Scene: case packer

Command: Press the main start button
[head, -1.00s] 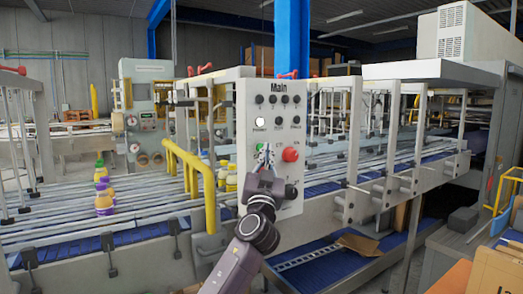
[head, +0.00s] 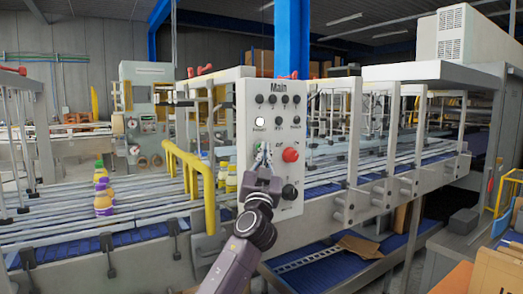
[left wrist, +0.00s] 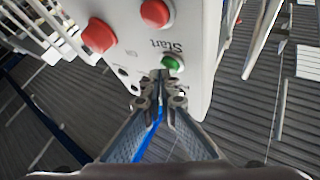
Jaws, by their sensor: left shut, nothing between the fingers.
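The white control panel (head: 269,207) is marked "Main" and stands upright in the middle of the head view. Its green button is mostly hidden behind my fingertips there. In the left wrist view the green button (left wrist: 172,63) shows clearly next to the word "Start". My left gripper (head: 263,151) is shut and empty, its tips pointing at the panel. In the left wrist view the tips (left wrist: 160,75) are right beside the green button; I cannot tell whether they touch it. My right gripper is not in view.
A large red button (head: 290,155) sits right of the fingertips, and a white lit button (head: 260,121) above them. A yellow rail (head: 208,185) stands left of the panel. Conveyors with bottles (head: 103,205) lie behind. A cardboard box (head: 495,272) is at lower right.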

